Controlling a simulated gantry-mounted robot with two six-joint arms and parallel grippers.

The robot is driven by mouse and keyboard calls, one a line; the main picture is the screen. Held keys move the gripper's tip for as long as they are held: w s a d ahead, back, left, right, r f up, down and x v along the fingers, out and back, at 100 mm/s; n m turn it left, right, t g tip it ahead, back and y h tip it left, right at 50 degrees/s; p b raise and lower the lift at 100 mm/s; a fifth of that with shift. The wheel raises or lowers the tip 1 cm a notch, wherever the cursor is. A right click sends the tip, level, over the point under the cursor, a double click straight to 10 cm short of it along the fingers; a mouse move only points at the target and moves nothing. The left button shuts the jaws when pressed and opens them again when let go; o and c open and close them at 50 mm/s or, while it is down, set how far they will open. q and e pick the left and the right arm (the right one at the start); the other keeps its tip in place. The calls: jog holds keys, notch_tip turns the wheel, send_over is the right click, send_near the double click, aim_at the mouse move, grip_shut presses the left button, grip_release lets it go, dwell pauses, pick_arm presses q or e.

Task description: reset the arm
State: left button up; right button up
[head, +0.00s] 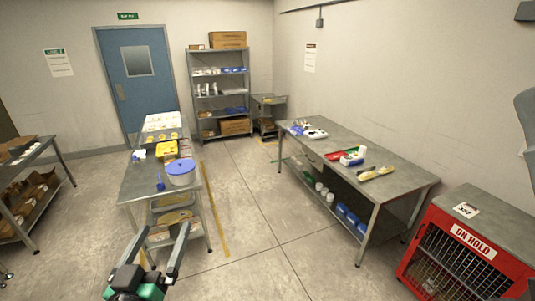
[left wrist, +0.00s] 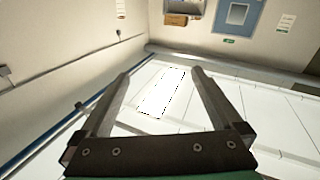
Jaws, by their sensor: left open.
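My left gripper (head: 160,245) is at the lower left of the head view, with its two dark fingers spread apart and nothing between them. My right gripper is not in view; a grey shape at the right edge of the head view cannot be made out.
A longer workbench (head: 400,178) stands right, beside a red "ON HOLD" cage (head: 470,250). Shelves (head: 218,88) and a blue door (head: 135,85) are behind. The middle floor (head: 245,200) is clear.

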pick_arm(q)
jog(key=s+d+r+t+h+p, duration=0.1)
jog(key=s+r+t, duration=0.1)
jog(key=r, duration=0.6)
jog(key=s+d+r+m+t, duration=0.1)
jog(key=s+d+r+t, duration=0.1)
jog(key=r, duration=0.5)
jog(key=s+d+r+t+h+p, duration=0.1)
jog(key=s+r, duration=0.2)
jog(key=r, duration=0.5)
jog(key=s+r+m+t+h, duration=0.1)
jog(key=s+r+t, duration=0.3)
jog(key=s+r, duration=0.4)
jog(key=shift+d+m, duration=0.25)
jog(key=shift+m, duration=0.25)
jog(key=shift+r, duration=0.1)
